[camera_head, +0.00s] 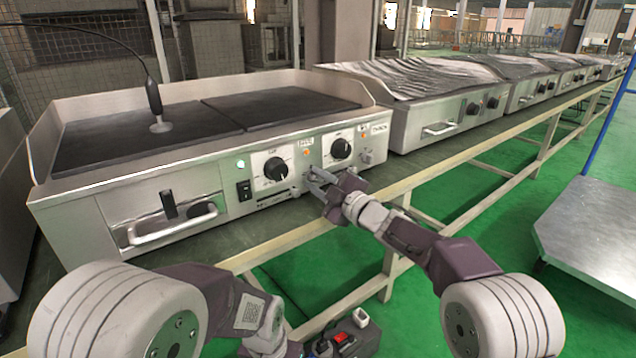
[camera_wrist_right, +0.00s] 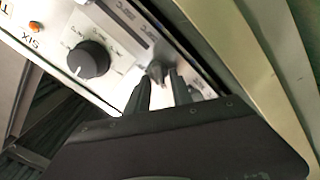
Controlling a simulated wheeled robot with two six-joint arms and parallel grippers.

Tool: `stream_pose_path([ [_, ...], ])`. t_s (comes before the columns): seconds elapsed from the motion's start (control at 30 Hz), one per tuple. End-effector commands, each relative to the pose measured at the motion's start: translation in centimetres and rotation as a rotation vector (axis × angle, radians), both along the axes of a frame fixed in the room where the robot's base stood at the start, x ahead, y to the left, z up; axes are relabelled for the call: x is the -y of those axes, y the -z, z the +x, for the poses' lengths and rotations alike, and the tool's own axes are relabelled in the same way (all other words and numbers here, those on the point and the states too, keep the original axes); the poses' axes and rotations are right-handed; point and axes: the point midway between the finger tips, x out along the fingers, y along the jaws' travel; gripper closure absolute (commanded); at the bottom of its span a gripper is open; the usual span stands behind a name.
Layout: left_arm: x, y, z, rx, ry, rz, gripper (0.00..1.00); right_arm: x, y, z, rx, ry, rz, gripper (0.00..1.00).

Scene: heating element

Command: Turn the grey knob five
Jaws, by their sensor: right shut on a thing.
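My right gripper (camera_head: 316,180) is at the front panel of the nearest griddle (camera_head: 215,170), low between its two black dials. In the right wrist view my right gripper (camera_wrist_right: 163,80) has its dark fingers on either side of a small grey knob (camera_wrist_right: 157,71), and it is shut on it. In the head view the fingers hide that knob. No label is readable at the held knob. In the wrist view an upside-down "SIX" label (camera_wrist_right: 30,40) stands by an orange lamp, beyond the black dial. My left gripper is not in view.
The left black dial (camera_head: 276,168) and right black dial (camera_head: 341,149) flank the gripper. A drawer handle (camera_head: 172,225) sticks out at the left. A cream rail (camera_head: 290,236) runs below the panel. More griddles (camera_head: 440,95) continue to the right.

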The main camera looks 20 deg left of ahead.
Motion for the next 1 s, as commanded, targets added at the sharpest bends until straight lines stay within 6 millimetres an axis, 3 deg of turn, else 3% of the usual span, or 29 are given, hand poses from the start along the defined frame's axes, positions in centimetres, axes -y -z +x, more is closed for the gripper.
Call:
stream_pose_path([
  [0.7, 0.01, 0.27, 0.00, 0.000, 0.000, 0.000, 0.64, -0.11, 0.12, -0.11, 0.058, -0.003, -0.046, 1.00],
  [0.73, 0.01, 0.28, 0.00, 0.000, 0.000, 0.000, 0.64, -0.11, 0.12, -0.11, 0.058, -0.003, -0.046, 0.70],
  [0.77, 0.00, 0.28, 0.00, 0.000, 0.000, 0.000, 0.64, -0.11, 0.12, -0.11, 0.058, -0.003, -0.046, 0.65],
  [1.0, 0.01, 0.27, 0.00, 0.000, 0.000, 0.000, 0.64, -0.07, 0.10, -0.07, 0.057, -0.001, -0.045, 0.65],
])
